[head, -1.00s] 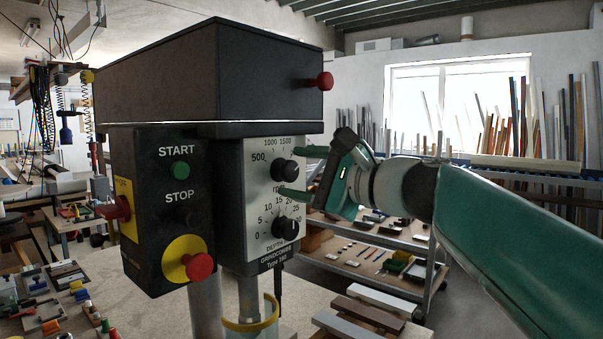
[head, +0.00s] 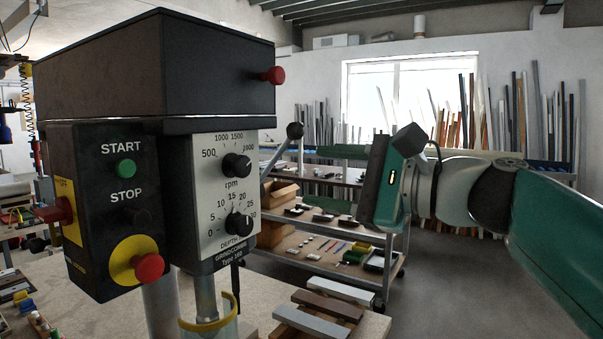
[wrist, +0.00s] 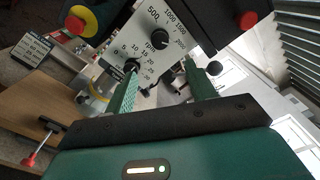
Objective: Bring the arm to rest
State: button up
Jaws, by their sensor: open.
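My gripper (head: 380,182) is in the right half of the head view, held out in the air on my green and grey arm. It is to the right of a black drill press (head: 160,65) and apart from it. In the wrist view the two green fingers of my gripper (wrist: 162,80) stand wide apart with nothing between them. The press's dial panel (wrist: 160,38) shows beyond them.
The press has a green START button (head: 125,169), a red stop button (head: 148,267), a speed knob (head: 237,166) and a depth knob (head: 239,225). A ball-ended lever (head: 294,131) sticks out on its right. A trolley (head: 330,240) stands behind. Floor at right is clear.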

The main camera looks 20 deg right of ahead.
jog(key=shift+s+d, duration=0.15)
jog(key=shift+s, duration=0.05)
dwell(0.4)
jog(key=s+a+f+n+g+h, duration=0.1)
jog(key=a+f+n+g+h, duration=0.2)
jog(key=f, duration=0.8)
jog(key=s+a+f+n+g+h, duration=0.1)
jog(key=a+f+n+g, duration=0.2)
jog(key=a+f+n, duration=0.55)
jog(key=s+d+f+n+g+h, duration=0.1)
jog(key=s+f+n+h, duration=0.1)
jog(key=f, duration=0.6)
jog(key=s+d+f+n+g+h, duration=0.2)
jog(key=s+f+n+h, duration=0.1)
jog(key=f, duration=0.6)
jog(key=shift+f+n+h, duration=0.25)
jog(key=shift+n+h, duration=0.2)
jog(key=shift+h, duration=0.05)
